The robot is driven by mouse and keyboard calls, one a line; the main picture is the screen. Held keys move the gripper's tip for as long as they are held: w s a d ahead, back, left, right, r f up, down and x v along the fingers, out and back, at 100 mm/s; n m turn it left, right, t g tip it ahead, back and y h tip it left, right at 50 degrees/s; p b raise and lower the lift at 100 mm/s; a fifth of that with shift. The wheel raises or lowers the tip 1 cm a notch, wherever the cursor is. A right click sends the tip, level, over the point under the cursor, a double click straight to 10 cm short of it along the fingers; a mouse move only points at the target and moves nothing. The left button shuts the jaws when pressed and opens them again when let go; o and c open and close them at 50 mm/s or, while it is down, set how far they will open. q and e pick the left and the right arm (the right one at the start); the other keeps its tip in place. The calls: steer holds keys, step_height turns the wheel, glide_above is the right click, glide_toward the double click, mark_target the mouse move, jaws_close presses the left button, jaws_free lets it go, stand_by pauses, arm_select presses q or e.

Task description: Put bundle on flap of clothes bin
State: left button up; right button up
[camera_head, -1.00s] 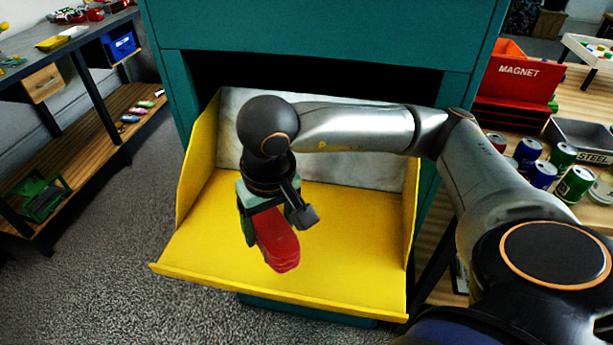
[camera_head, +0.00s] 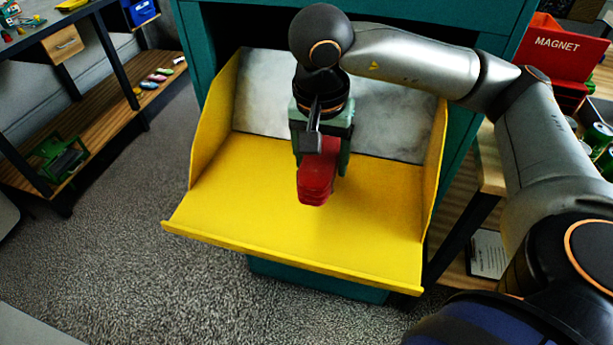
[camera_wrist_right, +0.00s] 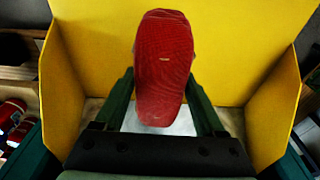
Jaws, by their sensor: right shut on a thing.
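The bundle (camera_head: 316,183) is a red, rounded, elongated cloth-like thing. It also shows in the right wrist view (camera_wrist_right: 162,70). My right gripper (camera_head: 322,165) is shut on it, with one green finger on each side. The gripper holds it over the yellow flap (camera_head: 260,215) of the teal clothes bin (camera_head: 205,70). I cannot tell whether the bundle touches the flap. The flap is folded down, with yellow side walls, a front lip and a grey back plate. In the right wrist view the yellow flap (camera_wrist_right: 240,45) lies beyond the bundle. My left gripper is not in view.
A dark shelf with wooden boards (camera_head: 110,125) stands at the left, with a green object (camera_head: 62,158) on its lower board. A red box marked MAGNET (camera_head: 560,50) and several cans (camera_head: 597,138) stand on a wooden bench at the right. Grey carpet (camera_head: 120,260) is free in front.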

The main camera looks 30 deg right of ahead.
steer(key=w+f, duration=0.4)
steer(key=f, duration=0.1)
steer(key=shift+w+d+f, duration=0.1)
steer(key=shift+d, duration=0.05)
steer(key=shift+w+f, duration=0.15)
steer(key=shift+f, duration=0.8)
steer(key=shift+w+f, duration=0.15)
steer(key=shift+f, duration=0.75)
steer(key=shift+f+b, duration=0.2)
steer(key=shift+b, duration=0.15)
steer(key=o, duration=1.5)
steer(key=shift+r, duration=0.15)
steer(key=r, duration=0.4)
steer(key=a+r, duration=0.1)
steer(key=r, duration=0.3)
steer(key=s+r+p, duration=0.1)
steer(key=r, duration=0.3)
steer(key=shift+s+a, duration=0.1)
steer(key=shift+a, duration=0.05)
